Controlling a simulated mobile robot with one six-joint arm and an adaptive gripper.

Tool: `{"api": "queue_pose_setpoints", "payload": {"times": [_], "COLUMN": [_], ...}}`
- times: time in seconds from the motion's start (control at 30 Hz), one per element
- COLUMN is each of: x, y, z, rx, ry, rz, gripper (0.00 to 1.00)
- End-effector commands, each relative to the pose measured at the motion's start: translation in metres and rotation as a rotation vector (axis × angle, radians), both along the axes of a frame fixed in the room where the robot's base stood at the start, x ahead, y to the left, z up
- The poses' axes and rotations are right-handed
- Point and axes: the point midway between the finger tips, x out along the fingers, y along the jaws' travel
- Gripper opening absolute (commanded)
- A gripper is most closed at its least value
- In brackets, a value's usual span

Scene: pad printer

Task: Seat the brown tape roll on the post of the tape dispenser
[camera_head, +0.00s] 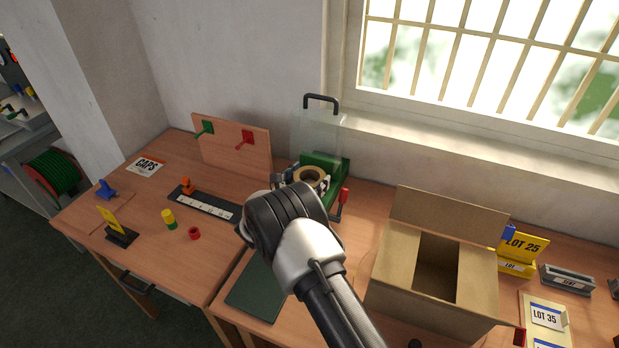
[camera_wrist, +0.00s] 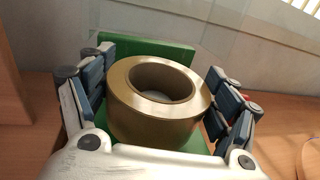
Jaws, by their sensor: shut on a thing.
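The brown tape roll (camera_wrist: 150,126) is between the fingers of my gripper (camera_wrist: 160,80), which is shut on it, with its hole facing up. In the head view the roll (camera_head: 311,175) shows just beyond my wrist, over or in front of a green device (camera_head: 331,164) at the wall. Green surfaces (camera_wrist: 150,50) lie behind and below the roll in the wrist view. I cannot tell whether this green device is the tape dispenser. No post is visible, and I cannot tell whether the roll rests on anything.
A clear guard with a black handle (camera_head: 321,100) rises behind the green device, and a red-tipped lever (camera_head: 344,196) is at its right. An open cardboard box (camera_head: 395,270) stands to the right.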

Motion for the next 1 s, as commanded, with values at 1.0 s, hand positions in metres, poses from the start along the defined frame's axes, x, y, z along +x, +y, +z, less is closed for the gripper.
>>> {"api": "queue_pose_setpoints", "payload": {"times": [1.0], "x": [0.0], "y": [0.0], "z": [-0.016], "rx": [0.0], "ry": [0.0], "rz": [0.0], "gripper": [0.51]}}
